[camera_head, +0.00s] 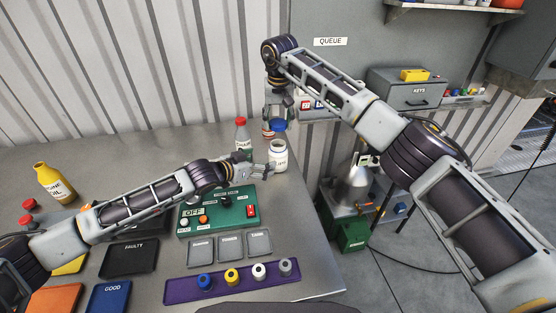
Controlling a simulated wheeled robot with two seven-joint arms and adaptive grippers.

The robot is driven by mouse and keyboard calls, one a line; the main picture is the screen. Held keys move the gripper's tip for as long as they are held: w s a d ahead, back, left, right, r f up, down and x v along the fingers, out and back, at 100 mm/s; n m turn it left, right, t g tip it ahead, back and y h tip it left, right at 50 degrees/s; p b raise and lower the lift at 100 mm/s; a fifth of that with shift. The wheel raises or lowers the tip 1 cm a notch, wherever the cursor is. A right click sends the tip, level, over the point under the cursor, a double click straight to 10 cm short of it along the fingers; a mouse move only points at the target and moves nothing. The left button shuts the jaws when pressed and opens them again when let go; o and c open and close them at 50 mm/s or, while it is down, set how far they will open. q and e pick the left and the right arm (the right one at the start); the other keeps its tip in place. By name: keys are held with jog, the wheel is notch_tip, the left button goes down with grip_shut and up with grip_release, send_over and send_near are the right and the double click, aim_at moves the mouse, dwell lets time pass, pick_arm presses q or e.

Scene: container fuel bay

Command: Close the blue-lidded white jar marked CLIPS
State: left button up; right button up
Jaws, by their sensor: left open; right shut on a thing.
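The white jar (279,160) stands near the right edge of the grey workbench, upright, with small dark lettering too small to read surely. Its blue lid (278,127) is above the jar's mouth, apart from the body as far as I can see. My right gripper (278,117) points down from above and is shut on the blue lid. My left gripper (264,169) is open at the jar's left side, its fingertips close to the jar wall. I cannot tell whether they touch it.
A red-capped bottle (241,137) stands just left of the jar, behind my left gripper. A green control box (218,211), grey trays and a purple strip (232,284) with several small capped pieces lie in front. A yellow oil bottle (54,184) stands far left.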

aim_at(279, 156)
pick_arm(q)
jog(key=shift+x, duration=5.7)
jog(key=shift+c, duration=0.3)
jog(key=c, duration=1.5)
pick_arm(e)
jog(key=shift+f, duration=2.45)
jog(key=shift+f, duration=0.15)
jog(key=shift+f, duration=0.75)
jog(key=shift+f, duration=0.6)
